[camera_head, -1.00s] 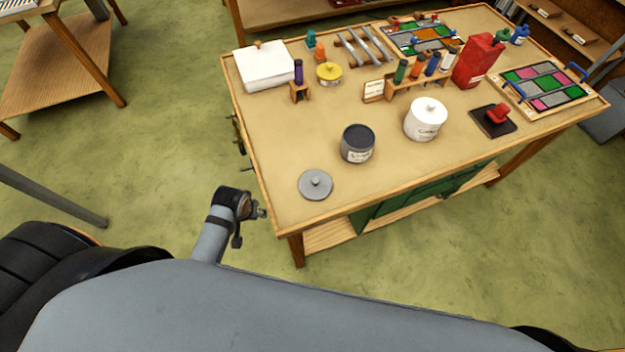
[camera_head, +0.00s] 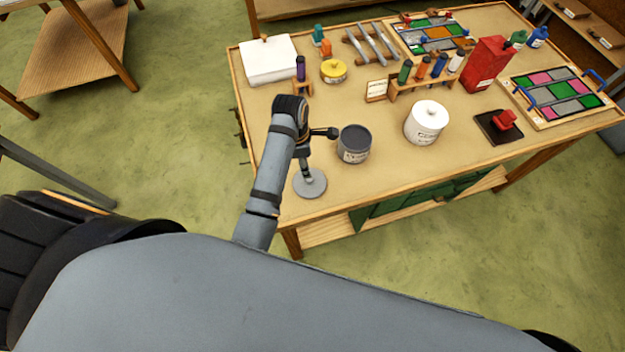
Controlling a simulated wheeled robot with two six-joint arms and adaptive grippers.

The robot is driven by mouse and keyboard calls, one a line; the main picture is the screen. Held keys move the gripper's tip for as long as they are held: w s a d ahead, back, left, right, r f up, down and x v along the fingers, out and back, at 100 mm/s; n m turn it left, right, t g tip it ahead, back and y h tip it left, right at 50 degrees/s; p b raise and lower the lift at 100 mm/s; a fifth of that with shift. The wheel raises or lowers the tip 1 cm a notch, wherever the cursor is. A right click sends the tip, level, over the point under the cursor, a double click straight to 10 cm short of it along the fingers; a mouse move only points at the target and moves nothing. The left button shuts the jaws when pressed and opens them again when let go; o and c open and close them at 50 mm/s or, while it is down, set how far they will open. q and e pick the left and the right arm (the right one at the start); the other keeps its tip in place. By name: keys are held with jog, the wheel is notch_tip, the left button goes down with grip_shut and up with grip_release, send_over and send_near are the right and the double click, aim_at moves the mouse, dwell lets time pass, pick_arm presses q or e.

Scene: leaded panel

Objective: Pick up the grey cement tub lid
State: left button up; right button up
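The grey cement tub lid (camera_head: 316,189), a round disc, lies flat on the table near its front left corner. My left arm reaches over the table edge, and its gripper (camera_head: 307,178) points down at the middle of the lid, hiding the knob. The fingers are too small to tell whether they are open or shut on the knob. The dark grey cement tub (camera_head: 355,145) stands open just behind and right of the lid. My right gripper is out of view.
A white lidded jar (camera_head: 426,122) stands right of the tub. A rack of coloured bottles (camera_head: 420,84), a red can (camera_head: 488,64) and glass panels (camera_head: 555,94) stand farther back and right. A white box (camera_head: 268,61) is at the back left. The table's front middle is clear.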

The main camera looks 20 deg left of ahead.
pick_arm(q)
jog(key=p, duration=0.1)
send_over(309, 181)
jog(key=f, duration=0.4)
jog(key=shift+w+a+f, duration=0.3)
jog(key=shift+a+f, duration=0.1)
jog(key=shift+f, duration=0.3)
jog(key=shift+f+p, duration=0.35)
jog(key=shift+p, duration=0.05)
notch_tip(309, 181, down, 4)
jog(key=shift+w+d+r+p, duration=0.1)
jog(key=shift+w+d+p, duration=0.05)
jog(key=shift+p, duration=0.4)
jog(key=shift+w+f, duration=0.1)
jog(key=shift+f, duration=0.2)
jog(key=shift+d, duration=0.1)
grip_shut()
